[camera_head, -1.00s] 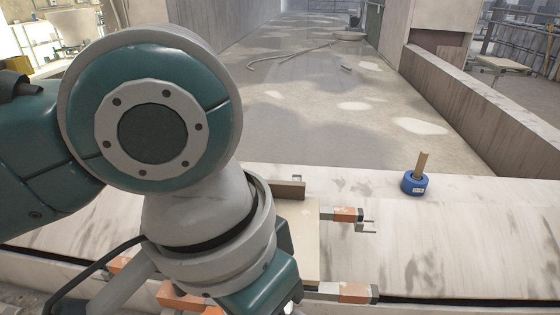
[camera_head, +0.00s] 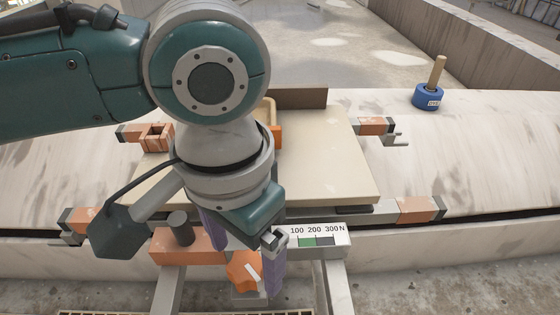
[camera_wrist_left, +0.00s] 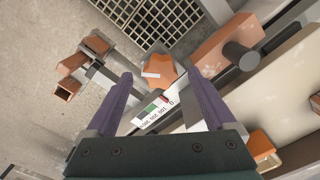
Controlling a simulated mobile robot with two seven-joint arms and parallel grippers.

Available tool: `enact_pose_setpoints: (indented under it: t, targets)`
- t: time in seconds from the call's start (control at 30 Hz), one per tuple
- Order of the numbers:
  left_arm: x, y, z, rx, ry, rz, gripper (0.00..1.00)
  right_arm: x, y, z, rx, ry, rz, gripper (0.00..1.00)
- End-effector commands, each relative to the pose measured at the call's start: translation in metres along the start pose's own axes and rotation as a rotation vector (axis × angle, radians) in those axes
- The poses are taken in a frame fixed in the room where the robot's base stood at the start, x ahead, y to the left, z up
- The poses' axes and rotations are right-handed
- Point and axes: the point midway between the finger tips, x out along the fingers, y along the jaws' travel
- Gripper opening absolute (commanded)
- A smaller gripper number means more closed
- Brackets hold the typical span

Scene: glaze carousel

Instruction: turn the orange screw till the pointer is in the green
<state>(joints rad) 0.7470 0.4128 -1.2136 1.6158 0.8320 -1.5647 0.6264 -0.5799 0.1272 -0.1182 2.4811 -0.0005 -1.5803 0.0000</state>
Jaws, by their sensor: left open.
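The orange screw (camera_head: 243,272) has a lobed knob with a pale mark and sits at the table's front, low in the head view. In the left wrist view the orange screw (camera_wrist_left: 160,68) shows just beyond the fingertips. My left gripper (camera_head: 246,262) is open, its purple fingers pointing down on either side of the knob in the head view. The force scale (camera_head: 335,237) reads 100 200 300N, with a green zone (camera_head: 307,242); my gripper hides its left end. In the left wrist view a small red mark, perhaps the pointer, lies between the green zone (camera_wrist_left: 148,110) and 0.
A cream board (camera_head: 335,165) lies on the pale bench between orange-ended clamp bars (camera_head: 415,208). A blue weight with a wooden peg (camera_head: 428,97) stands at the back right. A metal grate (camera_wrist_left: 160,22) shows in the wrist view.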

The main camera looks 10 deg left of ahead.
Motion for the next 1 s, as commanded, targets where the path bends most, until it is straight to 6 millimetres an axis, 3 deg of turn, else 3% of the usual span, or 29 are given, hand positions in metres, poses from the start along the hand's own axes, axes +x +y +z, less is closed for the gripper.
enact_pose_setpoints:
  t: [0.03, 0.13, 0.47, 1.0]
  targets:
    - [0.0102, 0.0001, -0.0001, 0.000, 0.000, 0.000, 0.89, 0.0072, -0.0004, 0.0025, 0.000, -0.001, 0.000, 0.50]
    - [0.0164, 0.0002, -0.0003, 0.000, 0.001, 0.000, 0.89, 0.0102, -0.0007, 0.0035, 0.000, -0.001, -0.001, 0.50]
    - [0.0178, 0.0003, -0.0004, 0.001, 0.002, 0.000, 0.88, 0.0100, -0.0022, 0.0034, 0.003, -0.001, -0.005, 0.50]
    - [0.0176, 0.0001, -0.0004, 0.000, 0.002, 0.000, 0.27, 0.0102, -0.0036, 0.0034, 0.007, -0.001, -0.009, 0.50]
